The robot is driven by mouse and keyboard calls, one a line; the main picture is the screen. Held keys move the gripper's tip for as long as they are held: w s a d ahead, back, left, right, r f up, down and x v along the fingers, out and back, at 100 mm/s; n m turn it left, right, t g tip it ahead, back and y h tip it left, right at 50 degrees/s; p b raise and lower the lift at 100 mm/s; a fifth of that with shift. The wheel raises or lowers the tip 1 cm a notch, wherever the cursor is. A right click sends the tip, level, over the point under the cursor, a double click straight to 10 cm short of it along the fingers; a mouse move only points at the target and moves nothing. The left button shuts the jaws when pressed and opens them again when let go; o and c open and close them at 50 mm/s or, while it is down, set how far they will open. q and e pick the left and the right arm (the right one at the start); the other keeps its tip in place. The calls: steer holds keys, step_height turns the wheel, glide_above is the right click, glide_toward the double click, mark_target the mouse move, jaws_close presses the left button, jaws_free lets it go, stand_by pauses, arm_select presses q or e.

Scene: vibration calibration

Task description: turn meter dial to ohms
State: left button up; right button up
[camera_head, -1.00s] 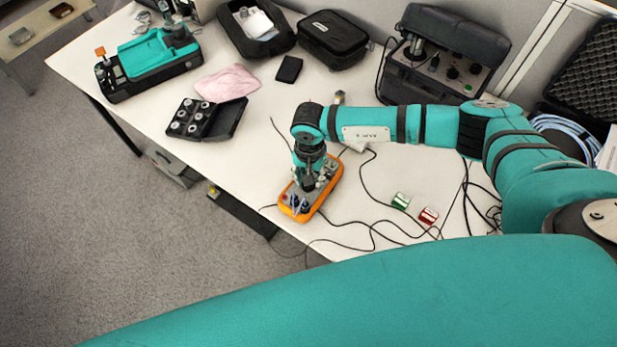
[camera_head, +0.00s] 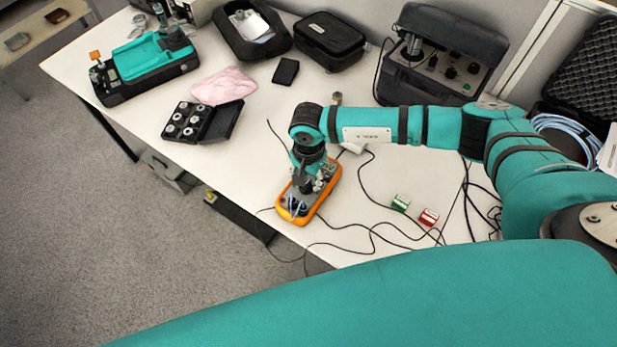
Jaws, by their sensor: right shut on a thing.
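The orange-rimmed meter (camera_head: 299,219) lies on the white table near its front edge, with black leads by its lower end. My right gripper (camera_head: 302,194) reaches down over the meter's face from above. It is shut at the dial area, and the wrist and fingers hide the dial itself. I cannot read the dial's setting. The meter's upper end shows just right of the wrist. My left gripper is out of the picture; a large teal link of mine fills the bottom.
Green (camera_head: 400,202) and red (camera_head: 429,217) small blocks lie right of the meter among loose cables. An open black case of weights (camera_head: 222,121), a pink cloth (camera_head: 223,85) and a teal device (camera_head: 150,60) stand left and behind. A dark instrument case (camera_head: 440,60) stands at the back.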

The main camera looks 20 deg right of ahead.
mark_target(309, 181)
steer(key=o, duration=1.1)
step_height(309, 181, up, 12)
steer(key=shift+r, duration=0.1)
